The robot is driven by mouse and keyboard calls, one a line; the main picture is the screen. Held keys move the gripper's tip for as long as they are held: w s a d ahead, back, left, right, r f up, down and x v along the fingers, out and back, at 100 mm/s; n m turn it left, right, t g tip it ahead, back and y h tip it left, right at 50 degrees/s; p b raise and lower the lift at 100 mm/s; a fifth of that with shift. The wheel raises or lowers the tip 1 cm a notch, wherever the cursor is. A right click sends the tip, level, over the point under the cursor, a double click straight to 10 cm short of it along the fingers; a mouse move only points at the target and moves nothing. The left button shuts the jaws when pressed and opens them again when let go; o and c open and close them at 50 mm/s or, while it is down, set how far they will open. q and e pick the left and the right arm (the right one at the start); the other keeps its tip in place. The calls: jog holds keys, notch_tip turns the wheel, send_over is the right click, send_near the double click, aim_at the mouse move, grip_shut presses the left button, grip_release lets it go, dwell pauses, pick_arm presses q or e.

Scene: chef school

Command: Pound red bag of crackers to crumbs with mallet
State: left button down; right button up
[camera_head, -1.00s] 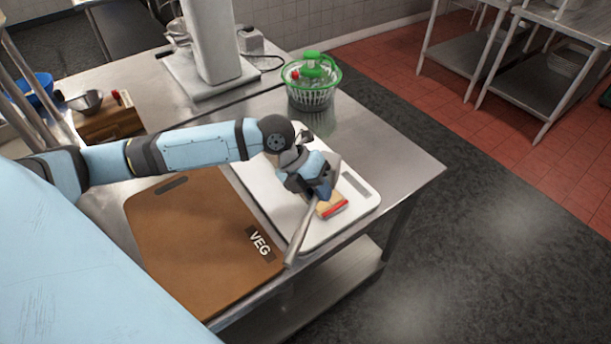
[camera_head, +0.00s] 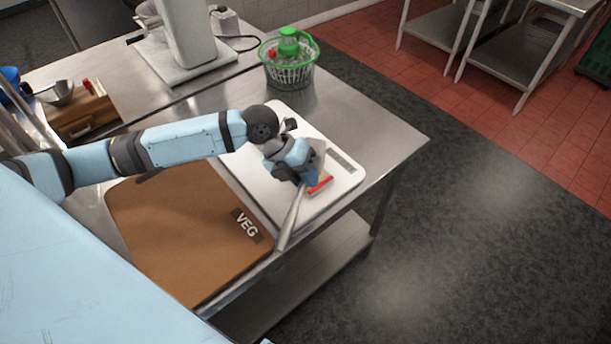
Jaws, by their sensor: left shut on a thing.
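My left gripper (camera_head: 297,175) is shut on the metal mallet (camera_head: 291,218). The mallet's handle slants down and toward the front edge of the table, and its grey head is partly hidden by the gripper. The red bag of crackers (camera_head: 321,184) lies on the white cutting board (camera_head: 262,185). Only a red strip of the bag shows; the mallet and gripper cover the rest. The mallet head is over or against the bag, and I cannot tell whether they touch. My right gripper is not in view.
A brown board marked VEG (camera_head: 175,235) lies beside the white board. A green-lidded salad spinner (camera_head: 288,75) stands behind them. A wooden box (camera_head: 85,115) and a metal bowl (camera_head: 59,94) are at the left. Bare steel table (camera_head: 375,125) lies to the right.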

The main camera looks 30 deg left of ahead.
pick_arm(q)
notch_tip(320, 180, down, 3)
jog(key=shift+f+b, duration=0.2)
jog(key=shift+b, duration=0.75)
jog(key=shift+r, duration=0.1)
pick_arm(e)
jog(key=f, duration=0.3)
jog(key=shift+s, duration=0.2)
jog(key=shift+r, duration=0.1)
pick_arm(q)
notch_tip(320, 180, up, 6)
jog(key=p, duration=0.4)
jog(key=shift+r+p, duration=0.1)
jog(key=shift+p, duration=0.25)
jog(key=shift+w, duration=0.1)
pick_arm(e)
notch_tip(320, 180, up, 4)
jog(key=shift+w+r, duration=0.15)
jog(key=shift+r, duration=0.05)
